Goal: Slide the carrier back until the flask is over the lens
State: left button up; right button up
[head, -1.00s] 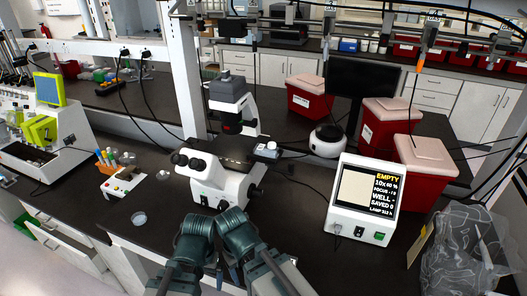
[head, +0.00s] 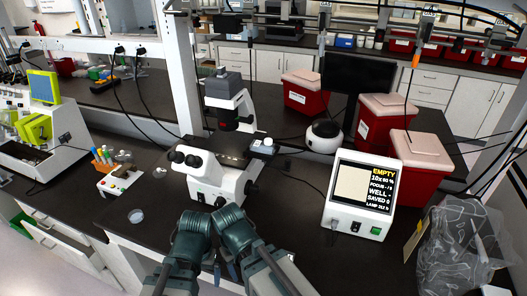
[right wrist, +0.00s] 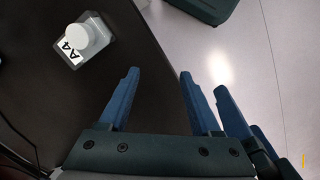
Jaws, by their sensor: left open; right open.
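The white microscope (head: 208,183) stands on the dark bench with a flat dark stage (head: 230,150) under its grey upper housing (head: 222,92). A small white block (head: 263,146) sits at the stage's right side; I cannot tell whether it belongs to the carrier or the flask. The lens is hidden. In the right wrist view a pale round-topped piece (right wrist: 86,38) labelled A4 is over the dark bench surface. My left gripper (head: 224,271) is low in front of the microscope, open and apart from it. My right gripper (right wrist: 158,88) is open and empty.
A display box (head: 360,197) reading EMPTY stands right of the microscope. Red bins (head: 420,165) are behind it and a clear bag (head: 462,245) is at right. A tube rack (head: 113,182) and small dish (head: 136,215) are left. The bench's front edge is near my arms.

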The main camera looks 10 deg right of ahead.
jog(key=w+d+r+p, duration=0.1)
jog(key=w+r+p, duration=0.1)
jog(key=w+d+r+m+y+p, duration=0.1)
jog(key=w+d+r+p, duration=0.1)
jog(key=w+d+r+y+p, duration=0.1)
jog(key=w+d+r+p, duration=0.1)
jog(key=shift+w+r+m+p, duration=0.3)
jog(key=shift+w+r, duration=0.05)
grip_shut()
jog(key=w+d+r+m+t+y+p, duration=0.1)
jog(key=w+d+r+m+t+p, duration=0.1)
jog(key=w+d+r+p, duration=0.5)
jog(key=w+d+r+m+t+y+p, duration=0.15)
jog(key=d+r, duration=0.35)
jog(key=d, duration=0.6)
jog(key=w+d+r+m+t+y+p, duration=0.1)
jog(key=w+d+r+t+p, duration=0.3)
jog(key=d, duration=0.4)
jog(key=w+a+f+g+b, duration=0.1)
jog(key=w+a+f+b, duration=0.4)
jog(key=a+f+b, duration=0.1)
jog(key=shift+w+a+f+b, duration=0.25)
jog(key=shift+a+f+b, duration=0.15)
jog(key=shift+b, duration=0.4)
